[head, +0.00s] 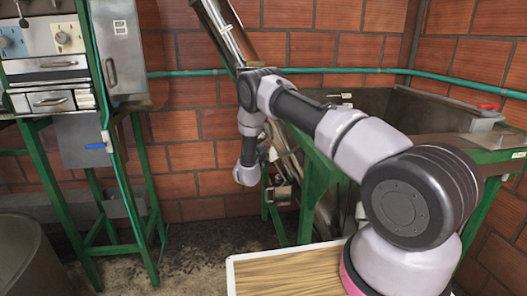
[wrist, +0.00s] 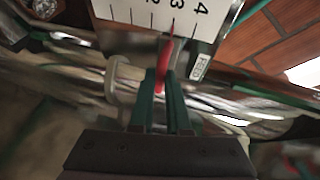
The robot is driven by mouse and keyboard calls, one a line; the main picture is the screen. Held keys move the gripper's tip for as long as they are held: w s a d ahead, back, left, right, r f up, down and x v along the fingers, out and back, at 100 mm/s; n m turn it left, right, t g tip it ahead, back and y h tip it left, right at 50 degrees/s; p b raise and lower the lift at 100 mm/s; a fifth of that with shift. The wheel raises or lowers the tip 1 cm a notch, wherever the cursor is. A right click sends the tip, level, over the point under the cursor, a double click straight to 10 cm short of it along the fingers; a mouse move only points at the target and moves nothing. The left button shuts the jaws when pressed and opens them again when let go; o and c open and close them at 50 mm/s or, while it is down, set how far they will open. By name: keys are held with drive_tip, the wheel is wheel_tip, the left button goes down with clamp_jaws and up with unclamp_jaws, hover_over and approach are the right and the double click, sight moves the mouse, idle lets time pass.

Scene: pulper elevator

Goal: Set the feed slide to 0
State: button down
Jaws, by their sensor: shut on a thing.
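The feed slide's white scale plate (wrist: 140,12) shows at the top of the wrist view, with black ticks and the figures 3 and 4 readable. The slide's red pointer (wrist: 165,62) reaches up to the plate, with its tip near the tick under 3. A small "FEED" label (wrist: 200,67) sits right of the pointer. My gripper (wrist: 162,92) has its green fingers shut on the feed slide below the pointer; the gripped part is mostly hidden between them. In the head view, my arm hides most of the slide area beside the slanting elevator tube (head: 226,32).
A green-framed cabinet (head: 112,60) with drawers and a blue-handled lever (head: 95,146) stands at left. A grey tank (head: 410,108) on a green frame is behind my arm. Brick walls close the corner.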

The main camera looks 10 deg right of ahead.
drive_tip(key=d+f, duration=0.4)
drive_tip(key=f, duration=0.4)
drive_tip(key=shift+s, duration=0.1)
drive_tip(key=c, duration=0.9)
unclamp_jaws()
drive_tip(key=shift+d, duration=0.15)
drive_tip(key=v, duration=1)
drive_tip(key=shift+s+a, duration=0.2)
drive_tip(key=shift+a, duration=0.1)
